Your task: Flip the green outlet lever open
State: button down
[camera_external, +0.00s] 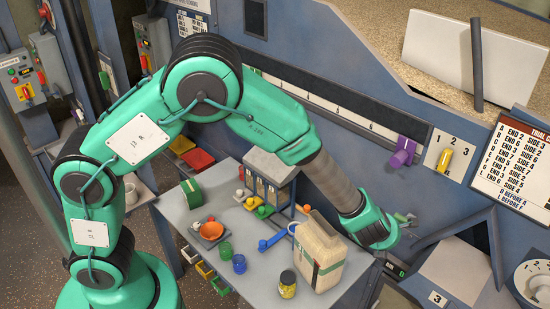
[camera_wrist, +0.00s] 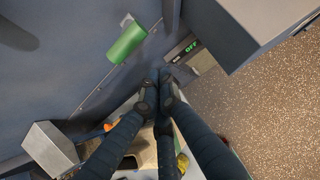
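A green cylindrical handle (camera_wrist: 128,42), which looks like the outlet lever, sticks out from the blue wall in the wrist view, with a pale bracket at its upper end. My gripper (camera_wrist: 160,88) is below and right of it in that view. Its dark fingers converge with their tips together, and no object shows between them. The tips appear apart from the handle. In the external view, my gripper's green housing (camera_external: 377,232) is beside the blue machine, right of the bench; its fingers are mostly hidden there. A small greenish part (camera_external: 403,217) shows just beyond it; I cannot tell if it is the lever.
A dark panel with lit green text (camera_wrist: 190,47) is right of the fingertips. A purple handle (camera_external: 404,151) and yellow handle (camera_external: 445,160) project from the machine above.

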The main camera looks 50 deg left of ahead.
jog(key=s+r, duration=0.3)
jog(key=r, duration=0.5)
jog(key=shift+p, duration=0.4)
jog(key=s+a+r+n+y+b, duration=0.1)
jog(key=s+a+r+n+b, duration=0.2)
jog(key=a+n, duration=0.5)
jog(key=s+a+r+n+g+y+b, duration=0.1)
jog(key=s+a+r+n+b, duration=0.25)
jog(key=a, duration=0.75)
jog(key=s+a+r+n+y+b, duration=0.1)
jog(key=s+a+r+n, duration=0.1)
jog(key=a+r+n, duration=0.6)
jog(key=s+a+f+n+g+b, duration=0.2)
jog(key=s+a+f+n+b, duration=0.15)
jog(key=s+a+n, duration=0.6)
jog(key=s+a+f+n+h+b, duration=0.1)
jog(key=s+n+b, duration=0.1)
jog(key=s, duration=0.6)
jog(key=s+a+f+n+h+b, duration=0.1)
jog(key=s+n+h+b, duration=0.1)
jog(key=s+n, duration=0.3)
jog(key=s, duration=0.4)
jog(key=shift+s+a+f+b, duration=0.2)
jog(key=shift+s+a+b, duration=0.05)
jog(key=shift+b, duration=0.05)
